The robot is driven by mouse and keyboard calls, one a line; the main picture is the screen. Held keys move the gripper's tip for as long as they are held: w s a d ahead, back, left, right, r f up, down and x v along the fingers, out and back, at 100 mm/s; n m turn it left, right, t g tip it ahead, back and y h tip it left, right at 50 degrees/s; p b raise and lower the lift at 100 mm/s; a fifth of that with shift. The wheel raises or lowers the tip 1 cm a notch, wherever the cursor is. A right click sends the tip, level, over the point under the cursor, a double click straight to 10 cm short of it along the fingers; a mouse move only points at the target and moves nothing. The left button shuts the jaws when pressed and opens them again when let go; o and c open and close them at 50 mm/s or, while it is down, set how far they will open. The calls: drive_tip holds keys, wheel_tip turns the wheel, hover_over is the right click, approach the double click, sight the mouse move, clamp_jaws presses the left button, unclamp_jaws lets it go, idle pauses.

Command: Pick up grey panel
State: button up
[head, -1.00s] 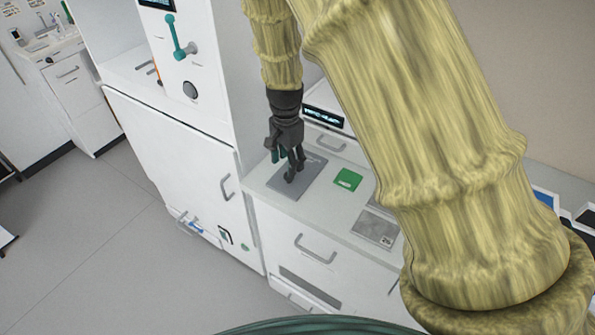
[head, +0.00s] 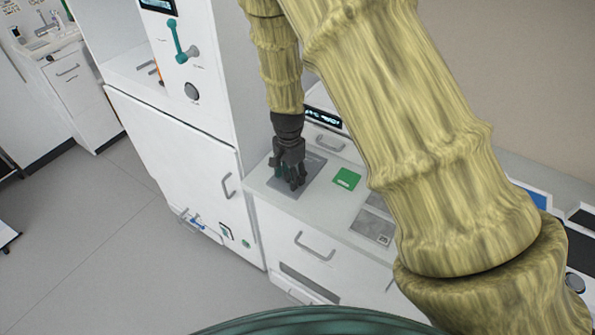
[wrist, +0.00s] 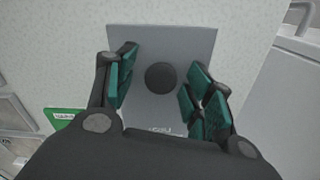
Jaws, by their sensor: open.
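The grey panel (head: 312,166) lies flat on the white counter, partly hidden behind my gripper (head: 290,184) in the head view. In the wrist view the grey panel (wrist: 190,45) has a round dark knob (wrist: 161,77) near its middle and some lettering at its near edge. My gripper (wrist: 155,95) is open there, with its green-padded fingers on either side of the knob. Nothing is held. I cannot tell whether the fingertips touch the panel.
A green card (head: 347,179) lies on the counter to the right of the panel, and a grey plate (head: 373,226) lies farther right. A tall white cabinet (head: 170,130) stands close on the left. A device with a dark display (head: 322,117) stands behind.

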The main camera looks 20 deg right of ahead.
drive_tip(key=shift+c, duration=0.2)
clamp_jaws()
drive_tip(key=shift+r, duration=0.1)
